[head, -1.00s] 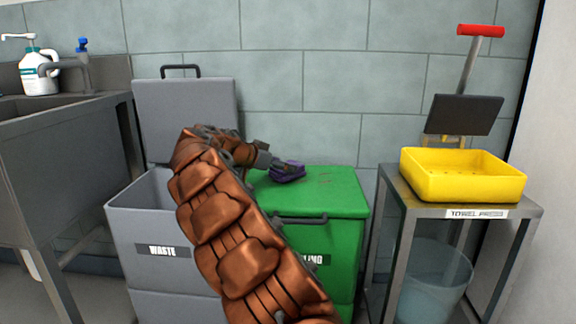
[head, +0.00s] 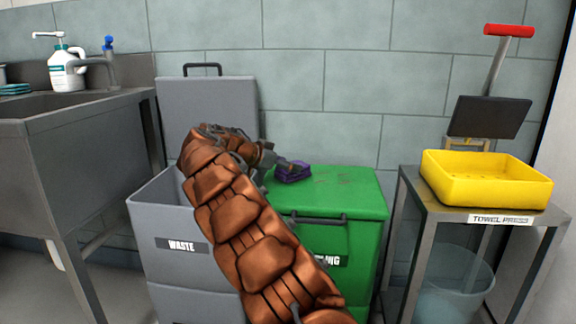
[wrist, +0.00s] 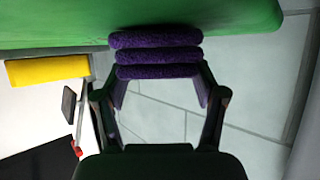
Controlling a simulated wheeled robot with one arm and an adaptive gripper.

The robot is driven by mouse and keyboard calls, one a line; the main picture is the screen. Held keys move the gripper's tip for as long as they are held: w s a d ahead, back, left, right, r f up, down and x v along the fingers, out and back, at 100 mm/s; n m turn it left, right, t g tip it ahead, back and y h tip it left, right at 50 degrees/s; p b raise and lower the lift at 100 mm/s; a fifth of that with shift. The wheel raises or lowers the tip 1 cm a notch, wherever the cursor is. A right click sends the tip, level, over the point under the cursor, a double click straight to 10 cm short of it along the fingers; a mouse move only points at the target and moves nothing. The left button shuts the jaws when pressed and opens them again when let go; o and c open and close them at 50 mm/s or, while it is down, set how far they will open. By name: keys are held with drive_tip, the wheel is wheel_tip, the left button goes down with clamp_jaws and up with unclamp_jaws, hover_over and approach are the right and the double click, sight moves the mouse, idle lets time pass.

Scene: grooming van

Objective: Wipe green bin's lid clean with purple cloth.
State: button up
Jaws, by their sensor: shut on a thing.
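The green bin (head: 345,205) stands in the middle with its lid (head: 350,190) shut; a few brownish smudges show on the lid's top. The purple cloth (head: 293,172) is folded into a thick pad at the lid's back left. My gripper (head: 282,165) is shut on the cloth. In the wrist view the cloth (wrist: 155,55) sits between the two fingers (wrist: 157,85), and its outer side meets the green lid (wrist: 60,22). My arm hides the left part of the green bin and part of its label.
The grey waste bin (head: 165,225) stands open at the left, its lid (head: 205,105) raised against the tiled wall. A metal sink (head: 70,130) is further left. A yellow tray (head: 485,185) with a press stands on a metal stand at the right, a bucket (head: 455,285) below.

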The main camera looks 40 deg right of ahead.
sight(304, 167)
drive_tip(key=shift+s+d, duration=0.7)
drive_tip(key=shift+s, duration=0.25)
drive_tip(key=shift+s+d+f, duration=0.25)
drive_tip(key=shift+s+d, duration=0.4)
drive_tip(key=shift+s, duration=0.2)
drive_tip(key=shift+s+d, duration=1)
drive_tip(key=shift+s, duration=0.3)
drive_tip(key=shift+s+d+r, duration=0.1)
drive_tip(key=shift+s+d, duration=0.7)
drive_tip(key=shift+s, duration=0.2)
drive_tip(key=shift+s+d+r, duration=0.1)
drive_tip(key=shift+s+d, duration=0.65)
drive_tip(key=shift+s, duration=0.25)
drive_tip(key=shift+s+d+r, duration=0.15)
drive_tip(key=shift+s+d, duration=0.5)
drive_tip(key=shift+s, duration=0.05)
drive_tip(key=shift+s+d+r, duration=0.2)
drive_tip(key=shift+s+d, duration=0.8)
drive_tip(key=shift+s, duration=0.25)
